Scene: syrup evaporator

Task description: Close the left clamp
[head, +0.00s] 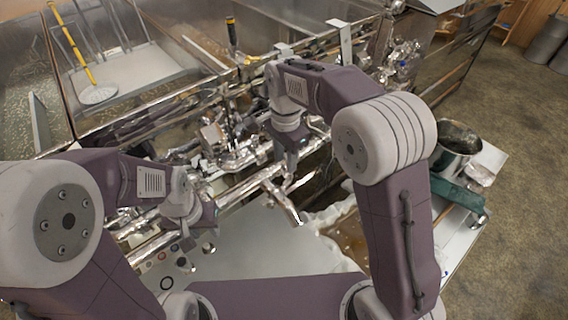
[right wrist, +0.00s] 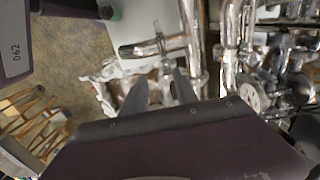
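My right gripper (head: 288,180) points down over the shiny pipework in front of the evaporator. In the right wrist view its two grey fingers (right wrist: 160,82) are spread, with nothing seen between them. Just beyond the fingertips is a chrome pipe (right wrist: 140,49) with a thin upright piece, perhaps a clamp, on it. The same outlet pipe seems to show in the head view (head: 281,200), below the right gripper. I cannot tell which fitting is the left clamp or whether it is open. My left gripper (head: 208,243) hangs low at the left; its fingers are not clear.
Metal evaporator pans (head: 150,60) fill the back left, with a yellow-handled skimmer (head: 72,42) in one. Valves and pipes (head: 225,140) crowd the front. A steel pot (head: 455,150) stands at right beside a green box (head: 457,194). Concrete floor (head: 525,160) is open at far right.

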